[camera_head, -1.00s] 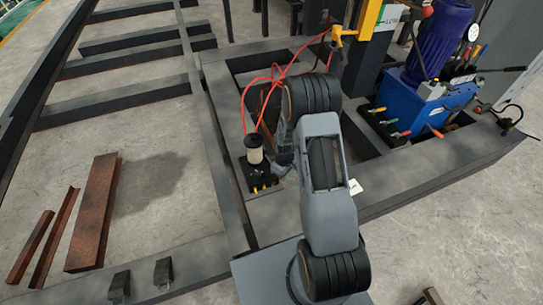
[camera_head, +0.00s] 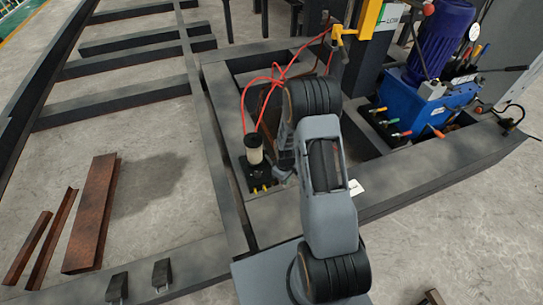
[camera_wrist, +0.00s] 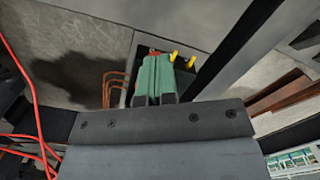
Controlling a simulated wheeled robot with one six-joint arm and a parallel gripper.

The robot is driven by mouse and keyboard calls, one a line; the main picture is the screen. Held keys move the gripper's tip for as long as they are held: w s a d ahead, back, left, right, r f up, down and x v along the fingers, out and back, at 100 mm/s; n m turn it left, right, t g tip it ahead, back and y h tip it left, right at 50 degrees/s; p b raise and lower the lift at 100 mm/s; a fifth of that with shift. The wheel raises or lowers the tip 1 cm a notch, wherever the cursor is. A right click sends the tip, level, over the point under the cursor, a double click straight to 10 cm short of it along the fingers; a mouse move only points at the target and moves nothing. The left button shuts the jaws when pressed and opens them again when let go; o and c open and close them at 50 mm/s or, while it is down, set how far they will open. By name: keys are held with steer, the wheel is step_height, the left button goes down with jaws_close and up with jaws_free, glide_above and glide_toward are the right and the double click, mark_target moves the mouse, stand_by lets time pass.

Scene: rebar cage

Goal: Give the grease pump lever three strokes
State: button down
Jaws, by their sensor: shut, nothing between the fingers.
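The grease pump (camera_head: 255,156) has a pale cylindrical reservoir on a black base with yellow fittings. It stands on the grey steel frame, just left of my arm in the head view. In the wrist view the yellow fittings (camera_wrist: 183,58) and part of the black base (camera_wrist: 186,80) show just beyond my gripper (camera_wrist: 157,62). My gripper's green fingers are closed together with nothing between them. They are close to the pump, but I cannot tell whether they touch it. I cannot make out the lever clearly. In the head view my arm largely hides my gripper (camera_head: 284,163).
Red hoses (camera_head: 262,82) run from the pump across the frame and also show at the wrist view's left. A blue hydraulic unit (camera_head: 415,100) and a yellow part (camera_head: 370,20) stand at the back right. Rusty steel pieces (camera_head: 93,213) lie on the floor at left.

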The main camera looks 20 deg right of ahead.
steer(key=shift+f, duration=0.1)
steer(key=shift+s+f+b, duration=0.25)
steer(key=shift+f+b, duration=0.25)
steer(key=shift+f, duration=0.05)
steer(key=shift+f, duration=0.2)
stand_by(0.3)
steer(key=shift+r, duration=0.1)
steer(key=w+r+p, duration=0.6)
steer(key=w+r, duration=0.1)
steer(key=r, duration=0.4)
steer(key=shift+w+r, duration=0.4)
stand_by(0.6)
